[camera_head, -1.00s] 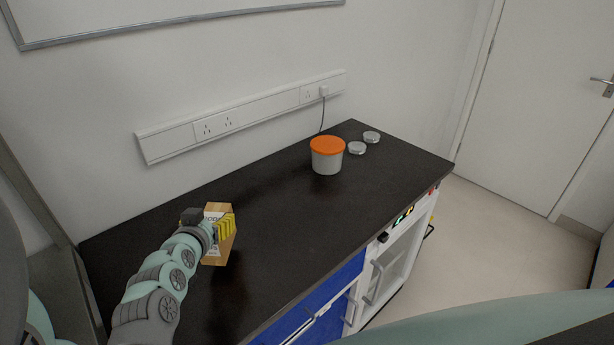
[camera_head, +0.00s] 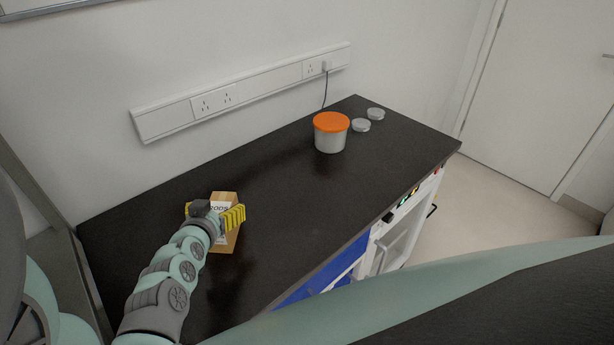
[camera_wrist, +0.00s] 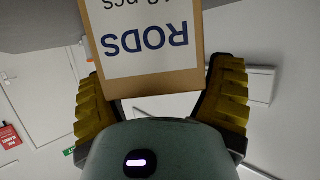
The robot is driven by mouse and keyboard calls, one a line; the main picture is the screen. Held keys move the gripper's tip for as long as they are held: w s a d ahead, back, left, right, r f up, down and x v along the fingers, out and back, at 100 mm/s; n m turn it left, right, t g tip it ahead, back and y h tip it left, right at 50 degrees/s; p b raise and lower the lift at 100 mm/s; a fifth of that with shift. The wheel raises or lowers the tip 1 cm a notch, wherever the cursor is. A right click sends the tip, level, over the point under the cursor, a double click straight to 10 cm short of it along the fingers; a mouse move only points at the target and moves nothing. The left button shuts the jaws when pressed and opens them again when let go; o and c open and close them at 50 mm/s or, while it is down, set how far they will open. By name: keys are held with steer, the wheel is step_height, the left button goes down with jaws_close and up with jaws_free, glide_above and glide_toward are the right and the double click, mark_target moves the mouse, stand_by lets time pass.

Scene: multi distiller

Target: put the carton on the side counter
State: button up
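The carton (camera_head: 228,198) is a brown box with a white label reading "RODS". It is over the left part of the dark counter (camera_head: 285,205) in the head view. In the wrist view the carton (camera_wrist: 150,83) appears upside down between the yellow fingers. My gripper (camera_head: 214,214) has one finger on each side of the carton and appears shut on it. The gripper also shows in the wrist view (camera_wrist: 155,85). I cannot tell whether the carton's base touches the counter; its lower part is partly hidden by the gripper.
A grey tub with an orange lid (camera_head: 331,134) stands toward the back right of the counter. Two small silver lids (camera_head: 362,125) lie beside it. A white socket strip (camera_head: 240,93) runs along the wall behind. The middle and front of the counter are clear.

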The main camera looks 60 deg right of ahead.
steer(key=shift+o, duration=1)
steer(key=p+v, duration=0.2)
steer(key=v, duration=1)
steer(key=shift+r, duration=0.15)
